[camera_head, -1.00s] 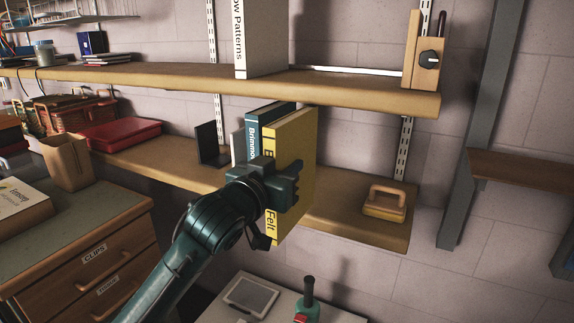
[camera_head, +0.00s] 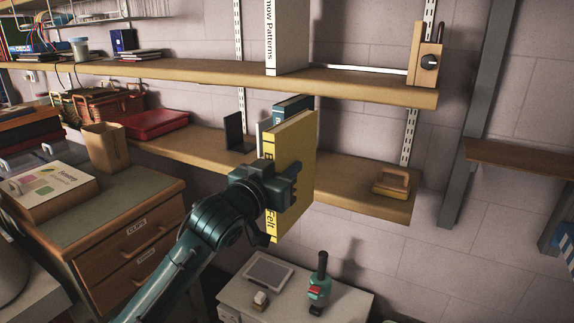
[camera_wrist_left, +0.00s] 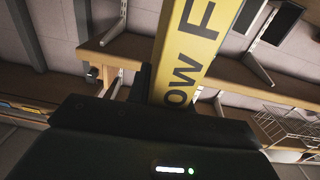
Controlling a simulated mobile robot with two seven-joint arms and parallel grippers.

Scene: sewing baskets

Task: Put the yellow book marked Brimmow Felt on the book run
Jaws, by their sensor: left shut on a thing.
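My left gripper (camera_head: 279,190) is shut on the yellow book (camera_head: 297,150), which stands upright in front of the lower shelf. Its spine reads partly "Felt", and the rest is behind the gripper. The yellow spine (camera_wrist_left: 190,45) also fills the middle of the left wrist view, with "ow F" legible. Behind the book, on the lower shelf (camera_head: 340,190), stand a blue book (camera_head: 292,104) and a pale book (camera_head: 263,135), both mostly hidden. A dark bookend (camera_head: 234,132) is left of them. My right gripper is not in view.
The upper shelf (camera_head: 350,86) overhangs, with a white book (camera_head: 288,38) on it. A wooden-handled block (camera_head: 391,184) sits at the lower shelf's right end. A drawer unit (camera_head: 125,215) stands left. A low white table (camera_head: 235,292) holds a green tool (camera_head: 319,285). Bare shelf lies right of the yellow book.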

